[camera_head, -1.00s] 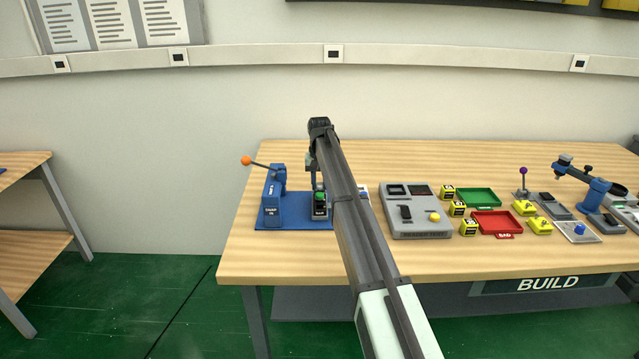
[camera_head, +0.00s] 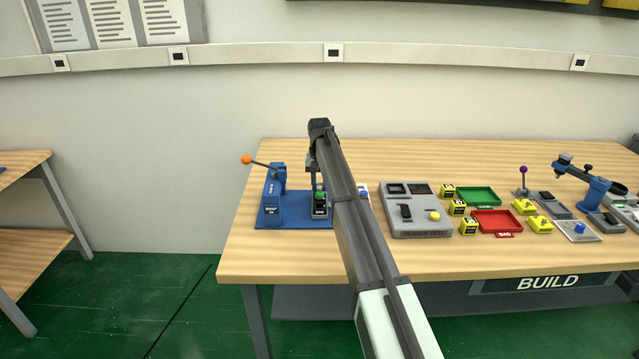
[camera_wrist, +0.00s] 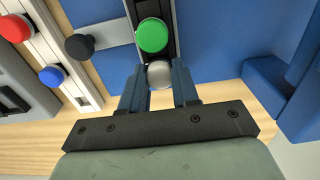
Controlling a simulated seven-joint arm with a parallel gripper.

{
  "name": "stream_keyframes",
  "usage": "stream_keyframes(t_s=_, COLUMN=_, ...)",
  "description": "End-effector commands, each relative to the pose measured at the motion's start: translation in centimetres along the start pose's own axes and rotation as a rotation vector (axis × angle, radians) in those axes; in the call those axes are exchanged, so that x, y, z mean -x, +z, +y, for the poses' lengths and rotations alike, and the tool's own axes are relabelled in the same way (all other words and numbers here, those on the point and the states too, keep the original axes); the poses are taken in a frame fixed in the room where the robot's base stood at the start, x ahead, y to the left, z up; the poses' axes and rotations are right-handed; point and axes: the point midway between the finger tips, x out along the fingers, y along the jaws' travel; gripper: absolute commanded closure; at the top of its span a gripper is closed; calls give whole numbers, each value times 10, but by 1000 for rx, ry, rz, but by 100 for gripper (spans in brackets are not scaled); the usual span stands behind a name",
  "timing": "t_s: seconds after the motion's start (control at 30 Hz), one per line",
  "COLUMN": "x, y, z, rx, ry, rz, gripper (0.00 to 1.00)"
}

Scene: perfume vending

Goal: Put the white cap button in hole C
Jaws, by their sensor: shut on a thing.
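In the wrist view the two blue-grey fingers of my gripper (camera_wrist: 160,88) are closed on the sides of a round, pale grey-white cap button (camera_wrist: 160,74). The button is at the near end of a dark strip with light rails (camera_wrist: 178,30), just below a green cap (camera_wrist: 152,36) on that strip. I cannot tell whether the white button is seated or held just above the strip. In the head view my gripper (camera_head: 315,178) points down over the small dark block with the green cap (camera_head: 320,197). No hole letters are readable, so hole C cannot be identified.
A blue press with an orange-knobbed lever (camera_head: 273,195) stands left of my gripper. A black knob (camera_wrist: 80,46) is beside the strip; a panel with red (camera_wrist: 15,27) and blue (camera_wrist: 52,76) caps is further left. A grey tester (camera_head: 418,222) and trays lie right.

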Motion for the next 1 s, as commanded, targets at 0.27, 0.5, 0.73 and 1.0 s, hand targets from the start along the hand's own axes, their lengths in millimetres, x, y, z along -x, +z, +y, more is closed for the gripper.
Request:
stream_keyframes(t_s=0.27, x=-4, y=0, z=0, rx=0, ry=0, rz=0, gripper=92)
stream_keyframes(t_s=0.5, x=-6, y=0, z=0, rx=0, ry=0, rz=0, gripper=92)
stream_keyframes(t_s=0.73, x=-7, y=0, z=0, rx=0, ry=0, rz=0, gripper=92)
stream_keyframes(t_s=1.0, x=-7, y=0, z=0, rx=0, ry=0, rz=0, gripper=57)
